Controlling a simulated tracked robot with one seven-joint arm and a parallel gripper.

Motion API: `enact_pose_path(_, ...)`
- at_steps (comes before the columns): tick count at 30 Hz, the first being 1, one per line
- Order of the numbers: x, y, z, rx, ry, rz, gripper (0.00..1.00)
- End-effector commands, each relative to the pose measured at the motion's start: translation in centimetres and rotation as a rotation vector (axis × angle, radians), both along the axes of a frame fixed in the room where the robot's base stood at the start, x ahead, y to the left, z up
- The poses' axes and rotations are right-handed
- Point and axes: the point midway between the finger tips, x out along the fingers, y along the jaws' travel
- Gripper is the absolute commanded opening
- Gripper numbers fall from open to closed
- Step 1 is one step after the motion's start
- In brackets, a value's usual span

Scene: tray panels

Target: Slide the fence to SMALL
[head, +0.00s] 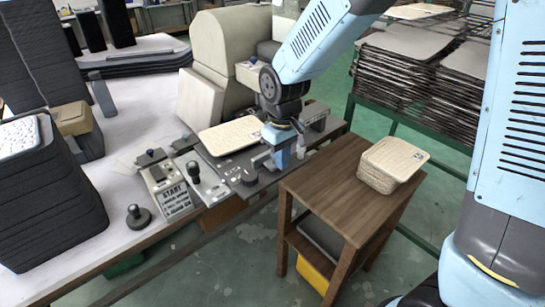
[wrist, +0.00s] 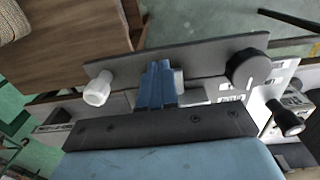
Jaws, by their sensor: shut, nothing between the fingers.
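The fence seems to be the long dark grey bar (wrist: 205,55) on the machine's front; it also shows in the head view (head: 285,158). In the wrist view a white knob (wrist: 97,90) is at its left and a black knob (wrist: 247,66) at its right. My gripper (wrist: 159,68) is shut and empty, its blue fingers close against the bar between the knobs; I cannot tell if they touch. In the head view my gripper (head: 278,156) is over the front of the machine. A pale marked plate (wrist: 235,88) is partly hidden; I cannot read SMALL.
A tan tray panel (head: 230,136) lies on the machine behind my gripper. A START box (head: 172,192) and a lever panel (head: 205,183) stand to the left. A wooden stand (head: 335,200) with stacked panels (head: 390,165) is close on the right. A wire rack (head: 430,80) is behind.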

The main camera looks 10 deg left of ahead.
Motion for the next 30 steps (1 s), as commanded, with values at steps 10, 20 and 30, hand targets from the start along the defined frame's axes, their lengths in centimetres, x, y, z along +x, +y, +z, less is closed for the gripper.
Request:
enact_pose_path(10, 0.8, 0.9, 0.0, 0.002, -0.001, 0.001, 0.0)
enact_pose_path(20, 1.4, 1.7, 0.0, 0.001, -0.001, 0.001, 0.0)
enact_pose_path(30, 2.2, 2.5, 0.0, 0.001, -0.001, 0.0, 0.0)
